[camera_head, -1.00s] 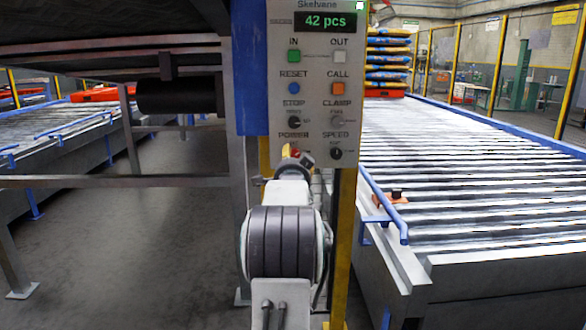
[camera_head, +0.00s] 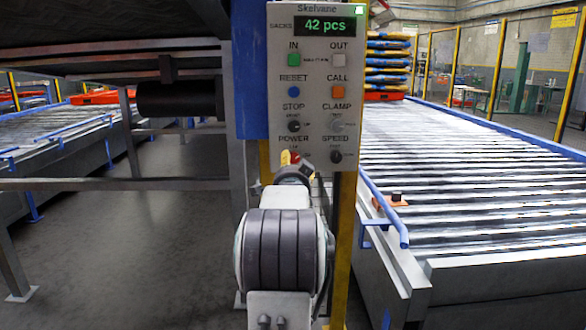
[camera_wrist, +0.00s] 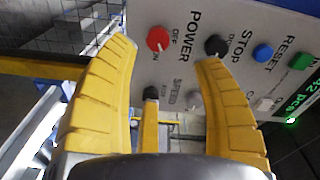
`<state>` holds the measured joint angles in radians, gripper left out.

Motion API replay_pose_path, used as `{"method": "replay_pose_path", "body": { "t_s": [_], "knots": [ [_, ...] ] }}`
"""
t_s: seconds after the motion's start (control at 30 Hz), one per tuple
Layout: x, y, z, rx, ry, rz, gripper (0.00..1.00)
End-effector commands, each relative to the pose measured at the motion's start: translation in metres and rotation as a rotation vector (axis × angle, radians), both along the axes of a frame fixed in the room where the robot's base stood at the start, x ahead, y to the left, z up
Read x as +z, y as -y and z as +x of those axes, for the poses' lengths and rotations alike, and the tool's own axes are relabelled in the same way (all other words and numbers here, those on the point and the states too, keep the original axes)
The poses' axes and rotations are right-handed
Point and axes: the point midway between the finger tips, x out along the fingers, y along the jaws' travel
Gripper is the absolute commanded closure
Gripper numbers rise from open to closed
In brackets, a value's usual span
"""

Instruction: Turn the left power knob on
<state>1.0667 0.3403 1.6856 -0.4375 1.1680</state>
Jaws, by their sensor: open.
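The control panel (camera_head: 316,60) stands upright ahead of me. The red power knob (camera_wrist: 158,39) sits on it beside the words POWER and OFF in the wrist view. Its pointer mark is too small to read. In the head view my gripper (camera_head: 291,168) is at the panel's lower left and covers part of this knob. In the wrist view my gripper (camera_wrist: 166,58) is open and empty. Its two yellow side fingers lie on either side of the red knob, with no clear contact. The right finger's tip is close to the black stop knob (camera_wrist: 215,45).
The black speed knob (camera_head: 336,156) is right of the power knob. A blue button (camera_head: 294,91) and an orange button (camera_head: 337,91) are higher up. A yellow post (camera_head: 343,240) stands below the panel. A roller conveyor (camera_head: 460,170) runs along the right.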

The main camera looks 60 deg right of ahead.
Motion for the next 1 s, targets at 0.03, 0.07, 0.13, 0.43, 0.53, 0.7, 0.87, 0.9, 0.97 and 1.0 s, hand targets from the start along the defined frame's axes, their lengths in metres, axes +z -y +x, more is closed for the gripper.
{"method": "replay_pose_path", "body": {
  "t_s": [0.03, 0.07, 0.13, 0.43, 0.53, 0.7, 0.87, 0.9, 0.97, 1.0],
  "knots": [
    [0.000, 0.008, 0.005, 0.001, -0.033, -0.018, 0.39],
    [-0.001, 0.012, 0.007, 0.002, -0.058, -0.033, 0.39],
    [-0.002, 0.023, 0.013, 0.003, -0.113, -0.070, 0.39],
    [-0.005, 0.047, 0.027, 0.003, -0.231, -0.148, 0.39],
    [-0.006, 0.053, 0.030, 0.003, -0.230, -0.147, 0.39],
    [-0.005, 0.068, 0.038, 0.003, -0.230, -0.147, 0.39],
    [-0.005, 0.082, 0.046, 0.003, -0.230, -0.147, 0.39],
    [-0.005, 0.085, 0.048, 0.003, -0.229, -0.147, 0.39],
    [-0.005, 0.089, 0.050, 0.003, -0.229, -0.147, 0.39],
    [-0.005, 0.091, 0.051, 0.003, -0.229, -0.147, 0.39]
  ]
}}
